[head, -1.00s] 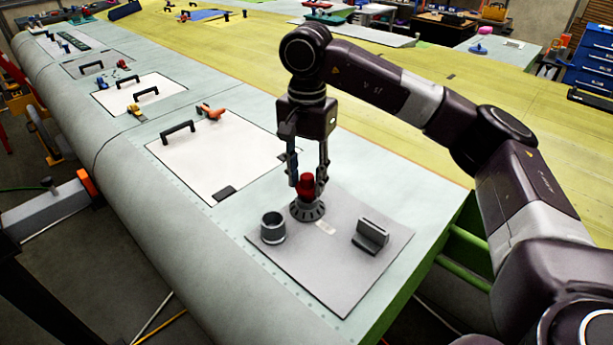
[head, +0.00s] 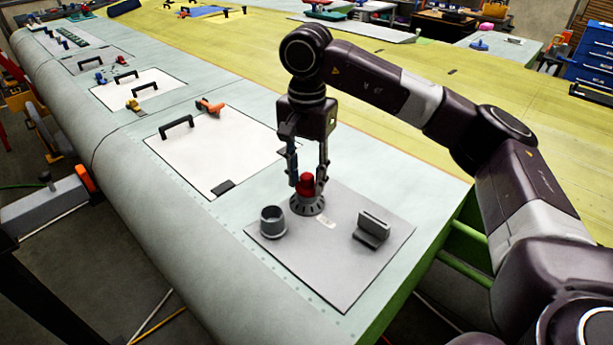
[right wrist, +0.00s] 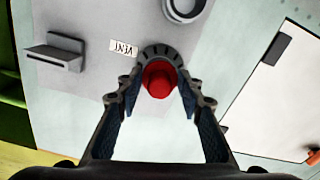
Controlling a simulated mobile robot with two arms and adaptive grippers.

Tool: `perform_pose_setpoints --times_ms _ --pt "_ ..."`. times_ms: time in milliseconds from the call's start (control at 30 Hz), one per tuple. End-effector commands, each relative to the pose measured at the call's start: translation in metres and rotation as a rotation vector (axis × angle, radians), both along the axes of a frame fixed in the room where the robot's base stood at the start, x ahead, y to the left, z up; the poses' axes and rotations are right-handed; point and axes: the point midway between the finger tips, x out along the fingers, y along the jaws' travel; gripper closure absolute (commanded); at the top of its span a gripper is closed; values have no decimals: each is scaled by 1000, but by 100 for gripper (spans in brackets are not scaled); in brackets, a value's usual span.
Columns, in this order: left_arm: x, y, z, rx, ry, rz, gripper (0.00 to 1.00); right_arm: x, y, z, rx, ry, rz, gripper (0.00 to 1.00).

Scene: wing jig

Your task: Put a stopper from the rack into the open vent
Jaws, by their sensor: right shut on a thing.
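A red stopper (head: 306,186) stands upright at the dark round vent ring (head: 308,207) on the grey plate. The plate's label beside the ring reads VENT in the right wrist view (right wrist: 123,49). My right gripper (head: 307,181) points straight down and is shut on the stopper, with a finger on each side. In the right wrist view the red stopper (right wrist: 159,79) overlaps the near part of the ring (right wrist: 160,50). Its lower end is hidden, so how deep it sits cannot be told. My left gripper is not in view. I cannot clearly identify the stopper rack.
A grey open cup (head: 272,222) stands left of the vent, and a grey slotted block (head: 371,229) stands right. Both are on the grey plate (head: 340,285). A white panel (head: 215,150) with a black handle and orange clamp lies behind. The plate's front is clear.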

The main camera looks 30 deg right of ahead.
Motion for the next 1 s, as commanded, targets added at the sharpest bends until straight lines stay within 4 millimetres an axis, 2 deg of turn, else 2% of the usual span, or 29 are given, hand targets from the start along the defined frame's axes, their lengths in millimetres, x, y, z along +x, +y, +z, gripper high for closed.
perform_pose_setpoints --times_ms 33,200,567,667,900,1000 --pt "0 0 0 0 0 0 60 0 0 0 0 0 0 62" --pt "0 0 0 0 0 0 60 0 0 0 0 0 0 45" --pt "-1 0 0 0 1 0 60 1 0 6 0 -1 0 45" --pt "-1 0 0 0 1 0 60 1 0 20 1 -4 0 45" --pt "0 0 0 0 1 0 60 1 0 72 0 -5 -1 45" --pt "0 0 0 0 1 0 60 1 -1 88 -2 -5 -2 45"
